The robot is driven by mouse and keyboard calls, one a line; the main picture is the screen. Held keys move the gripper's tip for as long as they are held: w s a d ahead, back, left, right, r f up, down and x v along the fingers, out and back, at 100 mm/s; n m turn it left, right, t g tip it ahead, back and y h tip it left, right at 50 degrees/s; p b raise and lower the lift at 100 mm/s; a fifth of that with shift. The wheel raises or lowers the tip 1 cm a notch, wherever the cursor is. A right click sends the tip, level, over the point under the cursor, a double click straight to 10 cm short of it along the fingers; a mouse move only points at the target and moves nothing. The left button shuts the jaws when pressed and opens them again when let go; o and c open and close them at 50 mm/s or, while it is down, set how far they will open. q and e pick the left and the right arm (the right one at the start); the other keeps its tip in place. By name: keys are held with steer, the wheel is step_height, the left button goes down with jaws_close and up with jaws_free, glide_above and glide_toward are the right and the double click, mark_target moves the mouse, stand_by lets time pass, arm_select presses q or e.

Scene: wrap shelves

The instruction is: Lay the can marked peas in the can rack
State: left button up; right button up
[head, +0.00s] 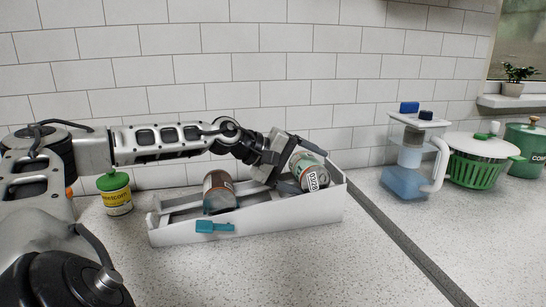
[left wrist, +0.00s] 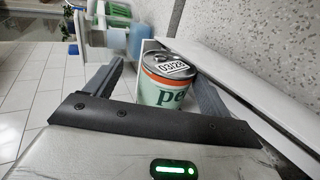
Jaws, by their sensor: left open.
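The can marked peas (head: 309,175) is at the right end of the white can rack (head: 290,220), lying tilted with its lid and date label facing forward. The left wrist view shows it (left wrist: 165,92) with the letters "pe", an orange band and a label reading 03/28 on its lid. My left gripper (head: 289,165) is open at the can, with one finger on each side of it in the left wrist view (left wrist: 160,85). Whether the fingers touch it I cannot tell. My right gripper is not in view.
A brown can (head: 218,190) lies in the rack's left part. A teal tag (head: 214,227) is on the rack's front. A yellow jar with a green lid (head: 115,193) stands left. A water jug (head: 408,165), green colander (head: 478,165) and green pot (head: 526,148) stand right. The front counter is clear.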

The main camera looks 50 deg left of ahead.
arm_select(q)
steer(key=b+v, duration=0.6)
steer(key=v, duration=0.9)
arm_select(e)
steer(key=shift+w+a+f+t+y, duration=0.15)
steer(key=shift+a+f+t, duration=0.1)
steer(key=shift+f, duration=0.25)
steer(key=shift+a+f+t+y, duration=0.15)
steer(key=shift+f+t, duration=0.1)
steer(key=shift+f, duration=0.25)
arm_select(q)
steer(key=shift+r, duration=0.1)
